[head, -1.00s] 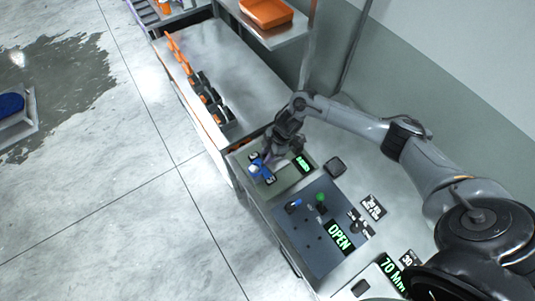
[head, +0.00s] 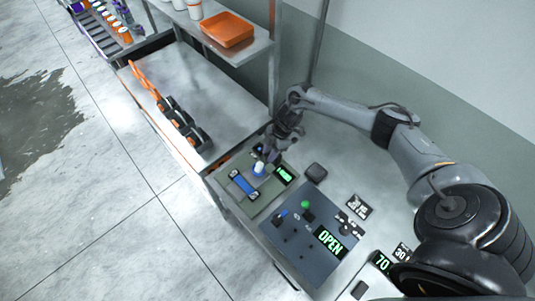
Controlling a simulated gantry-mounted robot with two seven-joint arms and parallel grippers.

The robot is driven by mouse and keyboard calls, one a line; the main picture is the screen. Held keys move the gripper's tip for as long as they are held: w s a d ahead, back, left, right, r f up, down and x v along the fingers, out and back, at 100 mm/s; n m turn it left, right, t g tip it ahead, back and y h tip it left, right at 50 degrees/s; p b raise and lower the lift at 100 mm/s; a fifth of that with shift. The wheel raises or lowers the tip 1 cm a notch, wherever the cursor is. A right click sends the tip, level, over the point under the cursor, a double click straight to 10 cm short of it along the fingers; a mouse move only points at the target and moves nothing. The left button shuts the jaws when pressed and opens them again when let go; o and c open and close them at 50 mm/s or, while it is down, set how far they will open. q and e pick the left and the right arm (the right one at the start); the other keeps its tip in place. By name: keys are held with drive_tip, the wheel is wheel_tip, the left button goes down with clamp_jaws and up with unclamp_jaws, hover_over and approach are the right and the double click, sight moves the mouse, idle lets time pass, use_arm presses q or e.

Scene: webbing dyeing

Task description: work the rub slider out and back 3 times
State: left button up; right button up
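The rub tester (head: 262,200) is a grey-green plate at the near end of the bench, with a green-lit display (head: 284,175). A blue strip (head: 243,184) lies across it between dark end pieces. The rub slider (head: 259,169), a small white-topped piece with blue at its base, stands to the right of the strip, near the display. My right gripper (head: 264,156) is right at the slider, fingers pointing down behind it. The fingertips are dark and small, so I cannot tell whether they are closed on it. My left gripper is not in view.
A dark blue panel (head: 300,240) with a green knob, a blue lever and an "OPEN" display adjoins the tester. A small black block (head: 316,171) lies behind. Black-and-orange items (head: 183,122) line the bench's left edge. An orange tray (head: 227,29) is on the shelf.

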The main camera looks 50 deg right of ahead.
drive_tip(key=o, duration=0.3)
drive_tip(key=shift+d, duration=0.2)
drive_tip(key=shift+o, duration=0.2)
drive_tip(key=shift+a, duration=0.15)
drive_tip(key=v, duration=1)
drive_tip(key=shift+r+b, duration=0.4)
drive_tip(key=shift+s, duration=0.15)
